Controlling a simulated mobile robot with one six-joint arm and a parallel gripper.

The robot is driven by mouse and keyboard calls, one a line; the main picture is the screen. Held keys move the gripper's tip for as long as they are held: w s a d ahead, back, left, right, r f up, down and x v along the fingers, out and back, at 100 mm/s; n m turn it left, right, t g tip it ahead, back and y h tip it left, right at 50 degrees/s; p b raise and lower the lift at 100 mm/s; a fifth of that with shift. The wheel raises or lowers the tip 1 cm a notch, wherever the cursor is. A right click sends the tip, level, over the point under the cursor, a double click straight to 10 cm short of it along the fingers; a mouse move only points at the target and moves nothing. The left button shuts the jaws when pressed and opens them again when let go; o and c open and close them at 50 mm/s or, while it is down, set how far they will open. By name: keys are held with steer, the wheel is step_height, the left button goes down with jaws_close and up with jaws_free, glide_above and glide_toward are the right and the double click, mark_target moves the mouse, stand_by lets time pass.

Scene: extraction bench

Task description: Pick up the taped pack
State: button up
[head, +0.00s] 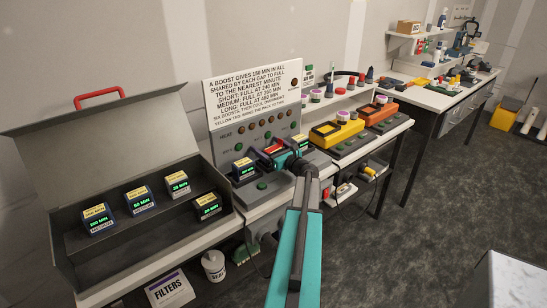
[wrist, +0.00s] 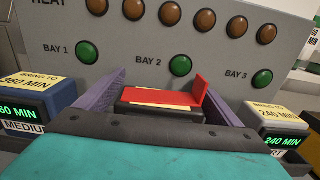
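A dark pack with a bright red strip across its top and a yellow label (wrist: 165,97) sits at bay 2 of the grey heat panel. It looks like the taped pack; its front is hidden behind my wrist. In the head view its red top (head: 272,149) shows by my gripper. My gripper (wrist: 165,86) is open, with one finger on each side of the pack; I cannot tell whether they touch it. In the head view my gripper (head: 275,153) reaches in over the middle bay from the front.
A pack reading 360 MIN (wrist: 22,112) sits at left by bay 1, and one reading 240 MIN (wrist: 280,125) at right by bay 3. An open grey case (head: 150,248) holds several yellow-tagged packs. Yellow (head: 335,133) and orange (head: 380,112) devices stand farther right.

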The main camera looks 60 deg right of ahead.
steer(key=c, duration=1.4)
steer(key=shift+r, duration=0.15)
steer(key=shift+s+r+b, duration=0.2)
steer(key=shift+r+b, duration=0.05)
steer(key=shift+b, duration=0.25)
step_height(320, 180, up, 6)
steer(key=shift+b, duration=0.65)
steer(key=shift+s+a+r, duration=0.15)
steer(key=shift+s+r, duration=0.05)
steer(key=b+v, duration=0.4)
steer(key=v, duration=1.5)
